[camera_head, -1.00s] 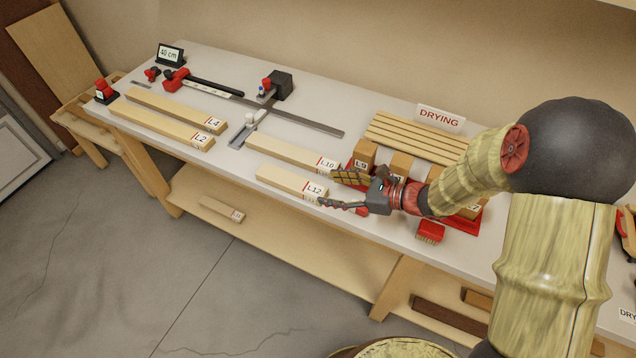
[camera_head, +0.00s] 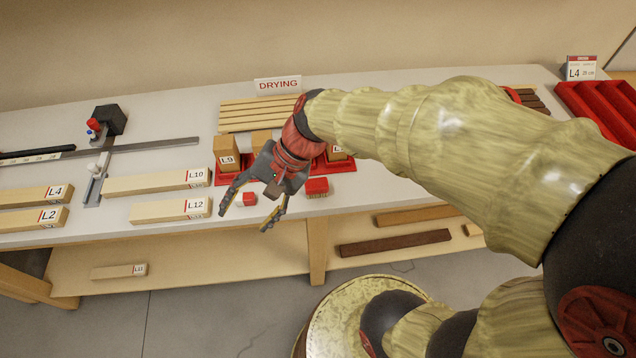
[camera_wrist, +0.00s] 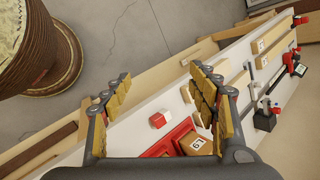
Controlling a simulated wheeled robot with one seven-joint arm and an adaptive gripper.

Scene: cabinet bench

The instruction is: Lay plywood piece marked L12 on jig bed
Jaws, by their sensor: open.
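The plywood piece marked L12 (camera_head: 168,210) is a pale bar lying flat near the front of the bench, its labelled end to the right. My gripper (camera_head: 247,218) is open and empty, just right of that end, fingers pointing down toward the front edge. In the wrist view my gripper (camera_wrist: 160,85) shows its padded fingers wide apart with nothing between them. I cannot tell for sure which thing is the jig bed. A metal fixture with a long bar (camera_head: 150,146) and stops lies behind L10.
L10 (camera_head: 155,183) lies just behind L12, with L4 (camera_head: 35,195) and L2 (camera_head: 32,219) to the left. Red-based blocks including L9 (camera_head: 227,157) stand near the DRYING sign (camera_head: 278,86). A small red block (camera_head: 249,199) is beside my fingers. L11 (camera_head: 118,271) lies on the lower shelf.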

